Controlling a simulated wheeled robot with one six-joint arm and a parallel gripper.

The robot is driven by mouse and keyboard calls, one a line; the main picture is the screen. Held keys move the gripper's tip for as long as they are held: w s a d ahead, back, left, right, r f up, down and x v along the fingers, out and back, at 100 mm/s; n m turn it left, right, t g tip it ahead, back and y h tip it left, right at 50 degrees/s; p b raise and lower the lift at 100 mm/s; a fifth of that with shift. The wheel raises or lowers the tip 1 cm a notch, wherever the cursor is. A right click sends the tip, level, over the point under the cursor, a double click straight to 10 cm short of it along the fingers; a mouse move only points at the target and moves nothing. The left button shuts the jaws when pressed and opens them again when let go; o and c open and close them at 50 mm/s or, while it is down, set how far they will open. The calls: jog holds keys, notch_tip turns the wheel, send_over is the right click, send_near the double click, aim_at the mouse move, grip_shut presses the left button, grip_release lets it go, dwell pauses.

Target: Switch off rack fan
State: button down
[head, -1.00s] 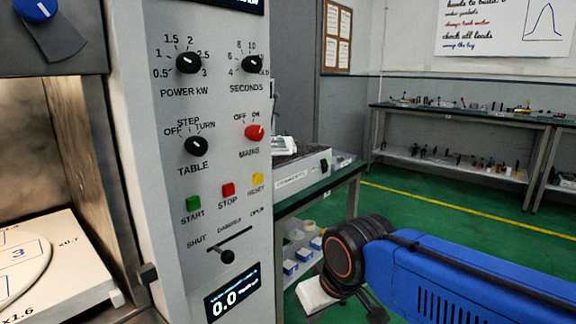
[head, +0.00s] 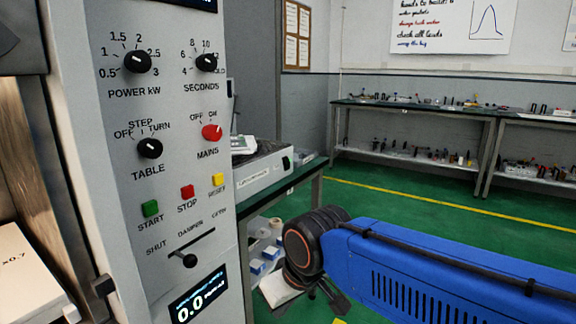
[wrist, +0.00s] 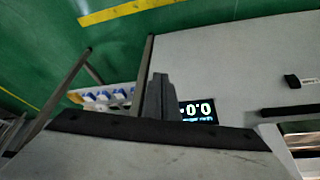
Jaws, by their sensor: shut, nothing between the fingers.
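No part labelled as a rack fan can be made out. A pale grey box (head: 265,174) with a black switch (head: 286,163) at its right end stands on a bench behind the control panel (head: 122,195); its label is too small to read. The panel has knobs, a red MAINS knob (head: 212,132), several buttons and a damper slider (head: 190,260). My gripper (head: 334,298) hangs low, right of the panel, mostly hidden by my wrist. In the wrist view its fingers (wrist: 159,98) are shut and empty, with the lit display (wrist: 197,111) beyond them.
The bench (head: 310,172) under the box has a lower shelf with blue-and-white bins (head: 258,266). Long workbenches (head: 420,110) with small items line the far wall. Green floor (head: 400,205) with a yellow line is clear between.

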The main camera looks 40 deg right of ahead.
aim_at(286, 163)
jog(key=w+d+r+m+t+h, duration=0.1)
jog(key=w+d+r+m, duration=0.2)
jog(key=w+d+r, duration=0.45)
jog(key=w+d+r+m, duration=0.4)
jog(key=w+r, duration=0.4)
jog(key=w, duration=0.2)
jog(key=w+d+r+m, duration=0.2)
jog(key=w+d+r, duration=0.2)
jog(key=d, duration=0.5)
jog(key=w+d+r+m+h, duration=0.1)
jog(key=w+d+r+m, duration=0.2)
jog(key=d, duration=0.7)
jog(key=w+r, duration=0.2)
jog(key=w, duration=0.1)
jog(key=shift+m+t, duration=0.3)
jog(key=shift+w+d, duration=0.1)
jog(key=w+f, duration=0.9)
jog(key=shift+d+f, duration=0.15)
jog(key=shift+d, duration=0.05)
